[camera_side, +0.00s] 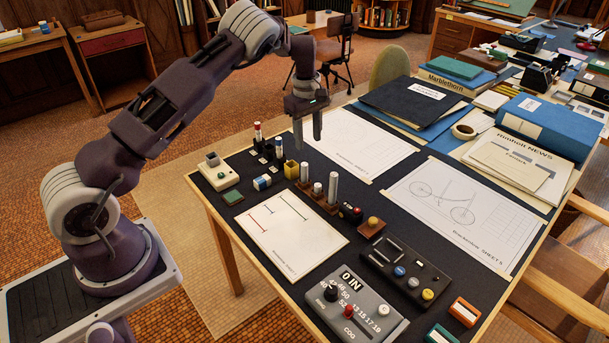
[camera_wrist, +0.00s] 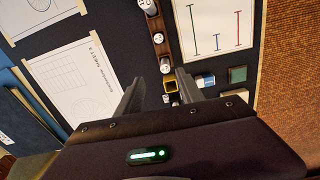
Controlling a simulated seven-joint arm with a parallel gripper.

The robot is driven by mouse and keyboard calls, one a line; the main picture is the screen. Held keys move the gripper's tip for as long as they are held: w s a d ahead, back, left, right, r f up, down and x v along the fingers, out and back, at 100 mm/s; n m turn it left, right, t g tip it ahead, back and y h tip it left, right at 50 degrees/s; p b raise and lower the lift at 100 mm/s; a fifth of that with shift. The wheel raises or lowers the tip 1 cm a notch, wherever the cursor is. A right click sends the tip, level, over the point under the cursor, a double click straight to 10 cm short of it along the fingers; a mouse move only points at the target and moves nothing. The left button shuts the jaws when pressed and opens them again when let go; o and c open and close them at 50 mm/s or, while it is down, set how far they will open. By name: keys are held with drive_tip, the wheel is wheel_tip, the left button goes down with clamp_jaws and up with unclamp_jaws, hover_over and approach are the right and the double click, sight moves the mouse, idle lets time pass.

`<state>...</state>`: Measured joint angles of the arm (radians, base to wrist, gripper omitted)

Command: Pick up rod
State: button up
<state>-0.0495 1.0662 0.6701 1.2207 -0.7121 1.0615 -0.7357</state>
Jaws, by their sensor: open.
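Three silver-grey rods of different heights stand upright in a row of brown blocks on the dark board. In the side view they are a short rod (camera_side: 304,172), a middle rod (camera_side: 317,188) and a tall rod (camera_side: 333,187). The wrist view shows the row from above, with one rod (camera_wrist: 164,65) just beyond my fingertips. My gripper (camera_side: 308,143) is open and empty, fingers pointing down, above the board and near the short-rod end of the row. In the wrist view its fingers (camera_wrist: 156,85) frame the area by a yellow square cup (camera_wrist: 171,86).
The yellow cup (camera_side: 291,170) stands close beside the short rod. Red- and white-topped dark posts (camera_side: 258,137) stand behind. A sheet with coloured lines (camera_side: 286,234) lies in front. A grey control box (camera_side: 355,308) is at the near edge. White sheets (camera_side: 357,142) leave clear space behind.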

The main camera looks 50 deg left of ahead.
sight(304, 164)
drive_tip(key=f, duration=0.7)
drive_tip(key=a+f, duration=0.1)
drive_tip(key=f, duration=0.3)
drive_tip(key=shift+s, duration=0.25)
drive_tip(key=shift+r, duration=0.1)
drive_tip(key=shift+c, duration=0.5)
clamp_jaws()
